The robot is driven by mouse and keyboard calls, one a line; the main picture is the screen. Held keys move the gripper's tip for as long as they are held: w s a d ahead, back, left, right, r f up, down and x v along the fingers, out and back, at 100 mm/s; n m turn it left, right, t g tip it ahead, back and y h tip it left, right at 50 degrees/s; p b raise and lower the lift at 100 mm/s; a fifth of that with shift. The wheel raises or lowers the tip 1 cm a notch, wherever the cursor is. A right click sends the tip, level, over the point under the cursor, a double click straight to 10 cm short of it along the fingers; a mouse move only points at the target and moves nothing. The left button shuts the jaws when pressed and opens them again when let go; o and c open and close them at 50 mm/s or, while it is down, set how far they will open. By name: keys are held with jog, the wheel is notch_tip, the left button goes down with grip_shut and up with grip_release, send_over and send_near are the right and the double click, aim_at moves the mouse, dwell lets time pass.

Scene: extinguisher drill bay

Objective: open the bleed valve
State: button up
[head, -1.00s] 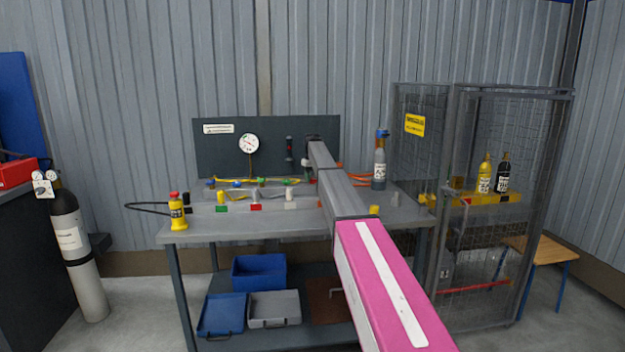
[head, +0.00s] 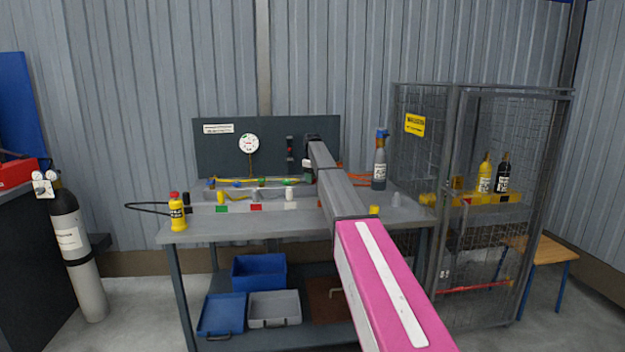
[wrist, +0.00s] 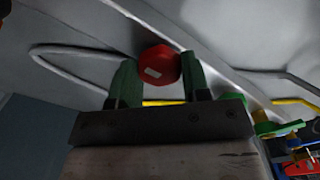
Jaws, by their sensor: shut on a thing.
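In the wrist view, a red many-sided knob (wrist: 158,64) with a small white mark sits between the two green fingers of my gripper (wrist: 160,76). The fingers are shut on its sides. I cannot tell from the picture whether this knob is the bleed valve, since its mount is hidden. In the head view, my gripper (head: 308,168) is small, partly hidden by my arm, and close to the dark back panel above the bench.
The grey bench (head: 240,230) carries a yellow bottle (head: 178,213), a grey bottle (head: 379,168) and coloured fittings with hoses. A gauge (head: 249,143) is on the panel (head: 215,155). A mesh cage (head: 490,240) stands at right, a tall cylinder (head: 75,245) at left.

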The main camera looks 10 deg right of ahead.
dwell(0.3)
jog(key=o, duration=0.9)
jog(key=shift+o, duration=0.2)
jog(key=shift+r, duration=0.1)
notch_tip(320, 180, up, 11)
